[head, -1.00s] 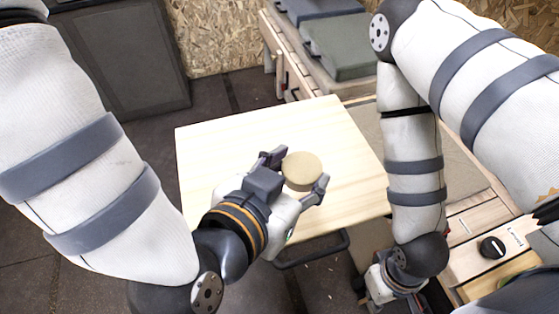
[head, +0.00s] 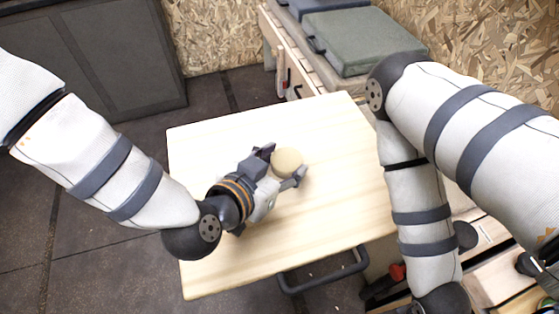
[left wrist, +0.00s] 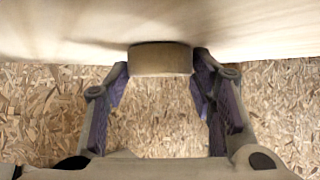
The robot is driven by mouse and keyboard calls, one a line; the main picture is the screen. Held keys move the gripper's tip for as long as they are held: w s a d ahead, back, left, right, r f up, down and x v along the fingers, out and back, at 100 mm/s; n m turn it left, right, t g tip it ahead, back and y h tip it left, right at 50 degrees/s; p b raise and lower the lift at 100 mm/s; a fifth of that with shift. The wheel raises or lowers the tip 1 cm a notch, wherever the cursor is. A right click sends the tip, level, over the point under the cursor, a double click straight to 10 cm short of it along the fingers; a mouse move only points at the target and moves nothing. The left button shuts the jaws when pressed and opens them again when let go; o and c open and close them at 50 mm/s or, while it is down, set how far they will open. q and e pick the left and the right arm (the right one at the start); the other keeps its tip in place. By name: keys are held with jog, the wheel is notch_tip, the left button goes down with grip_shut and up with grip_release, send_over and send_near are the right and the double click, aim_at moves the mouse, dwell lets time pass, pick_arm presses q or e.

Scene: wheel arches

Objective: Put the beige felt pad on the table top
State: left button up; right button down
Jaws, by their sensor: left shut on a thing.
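The beige felt pad (head: 286,162) is a round, thick disc. It is held between the two fingertips of my left gripper (head: 284,163), over the middle of the pale wooden table top (head: 220,265). In the left wrist view the pad (left wrist: 160,58) sits between the fingertips, with the table top (left wrist: 60,25) right at its upper edge and a soft shadow beside it. It is at or very close to the surface; I cannot tell whether it touches. My right gripper is out of the picture.
The table top is otherwise bare, with free room all around the pad. A black handle (head: 325,273) is at its near edge. A grey-green case (head: 350,40) lies on a bench behind. A dark cabinet (head: 120,60) stands at the back left.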

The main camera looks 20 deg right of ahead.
pick_arm(q)
jog(key=shift+r, duration=0.1)
jog(key=shift+f, duration=0.4)
jog(key=o, duration=0.9)
jog(key=shift+s+f, duration=0.1)
jog(key=shift+c, duration=0.2)
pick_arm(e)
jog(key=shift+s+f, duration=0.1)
pick_arm(q)
jog(key=shift+r, duration=0.35)
jog(key=p+v, duration=0.2)
jog(key=v, duration=1)
jog(key=shift+r, duration=0.15)
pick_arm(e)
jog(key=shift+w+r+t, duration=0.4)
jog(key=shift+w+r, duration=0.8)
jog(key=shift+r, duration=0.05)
